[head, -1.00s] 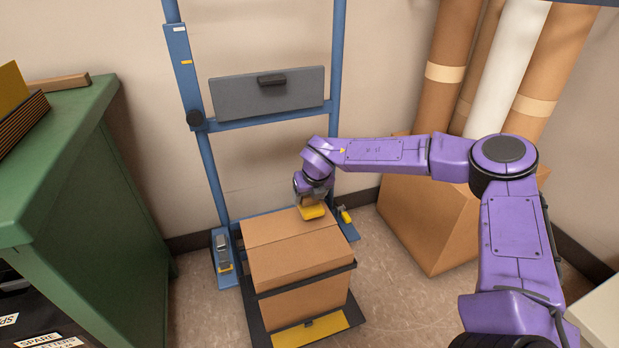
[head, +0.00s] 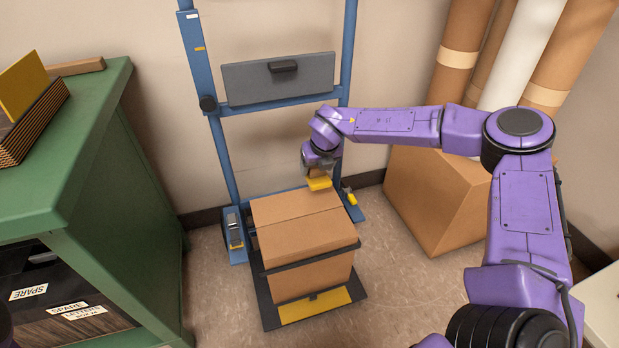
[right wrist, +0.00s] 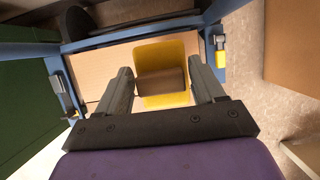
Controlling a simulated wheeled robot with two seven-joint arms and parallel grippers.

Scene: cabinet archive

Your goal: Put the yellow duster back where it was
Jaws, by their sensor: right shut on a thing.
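The yellow duster (head: 319,184) has a yellow body, and the right wrist view (right wrist: 165,55) shows a brown block on it. My right gripper (head: 318,170) is shut on it, with one finger on each side in the right wrist view (right wrist: 160,72). In the head view the duster appears raised over the far right part of the closed cardboard box (head: 305,225). The exact gap to the box is hard to judge. My left gripper is not in view.
The box stands on a blue hand truck (head: 222,150) with a dark and yellow foot plate (head: 318,305). A green cabinet (head: 115,200) is at left. Another brown box (head: 430,200) and tall rolls (head: 465,50) stand at right. Bare floor shows between them.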

